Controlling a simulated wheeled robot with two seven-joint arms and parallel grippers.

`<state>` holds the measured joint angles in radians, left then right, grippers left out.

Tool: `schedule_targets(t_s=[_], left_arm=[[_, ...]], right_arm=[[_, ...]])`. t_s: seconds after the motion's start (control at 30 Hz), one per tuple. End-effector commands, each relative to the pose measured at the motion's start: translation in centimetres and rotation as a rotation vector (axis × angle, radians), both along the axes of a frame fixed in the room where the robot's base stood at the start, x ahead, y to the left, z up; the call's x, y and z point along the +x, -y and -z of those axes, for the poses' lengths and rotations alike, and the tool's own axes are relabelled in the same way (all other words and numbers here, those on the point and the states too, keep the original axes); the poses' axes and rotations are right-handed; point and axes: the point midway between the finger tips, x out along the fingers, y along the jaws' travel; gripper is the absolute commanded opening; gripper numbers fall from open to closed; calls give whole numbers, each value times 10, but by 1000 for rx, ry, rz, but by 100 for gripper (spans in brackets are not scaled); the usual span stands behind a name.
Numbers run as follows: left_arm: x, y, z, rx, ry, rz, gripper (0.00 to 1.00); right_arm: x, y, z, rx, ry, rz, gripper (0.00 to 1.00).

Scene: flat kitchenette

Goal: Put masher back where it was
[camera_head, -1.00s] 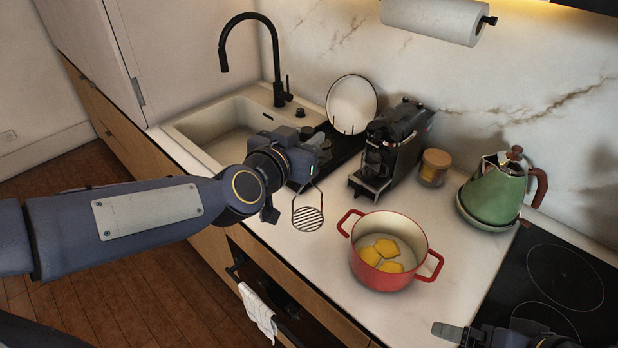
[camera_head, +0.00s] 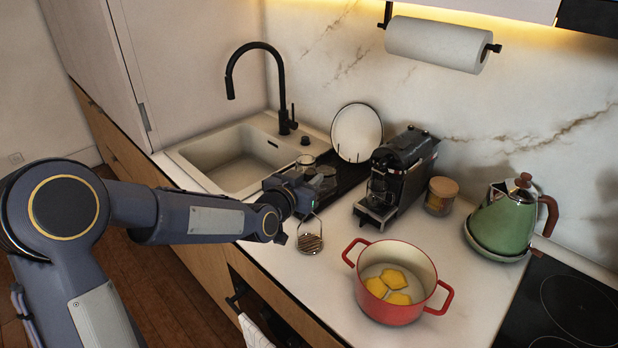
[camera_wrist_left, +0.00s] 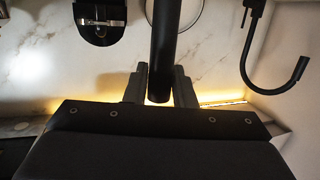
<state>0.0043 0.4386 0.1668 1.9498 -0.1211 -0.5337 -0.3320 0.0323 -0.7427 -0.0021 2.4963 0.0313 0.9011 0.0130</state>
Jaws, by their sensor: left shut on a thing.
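My left gripper (camera_head: 303,188) is shut on the masher's dark handle, which shows between the two fingers (camera_wrist_left: 160,85) in the left wrist view (camera_wrist_left: 163,45). The masher's round wire head (camera_head: 310,243) hangs below the gripper in the head view, over the counter between the sink and the red pot. I cannot tell whether it touches the counter. The red pot (camera_head: 424,285) stands on the counter to the right with yellow pieces (camera_head: 388,284) in it. My right gripper is not in view.
Behind the gripper are the sink (camera_head: 205,160) with its black faucet (camera_head: 284,85), a black drying rack (camera_head: 345,176) with a white plate (camera_head: 357,132), and a coffee machine (camera_head: 402,170). A lidded jar (camera_head: 440,197), a green kettle (camera_head: 503,222) and a dark hob (camera_head: 560,300) stand right.

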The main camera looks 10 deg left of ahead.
Motion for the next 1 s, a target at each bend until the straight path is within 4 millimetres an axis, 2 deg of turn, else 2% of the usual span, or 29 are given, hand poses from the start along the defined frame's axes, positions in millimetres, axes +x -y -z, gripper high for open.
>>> schedule_targets(t_s=[0.4, 0.43, 0.57, 0.83, 0.97, 1.0], left_arm=[[0, 0, 4, 0, 4, 0, 0], [0, 0, 3, -1, 2, 0, 27], [0, 0, 3, 0, 1, 0, 44], [0, 0, 2, 0, 1, 0, 45], [-1, 0, -3, 0, 1, 0, 45], [-7, -3, -1, 0, 3, -1, 45]], right_arm=[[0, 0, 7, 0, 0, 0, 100], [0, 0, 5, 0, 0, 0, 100], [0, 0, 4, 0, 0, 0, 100], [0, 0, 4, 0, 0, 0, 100], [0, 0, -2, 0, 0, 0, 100], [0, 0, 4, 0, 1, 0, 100]])
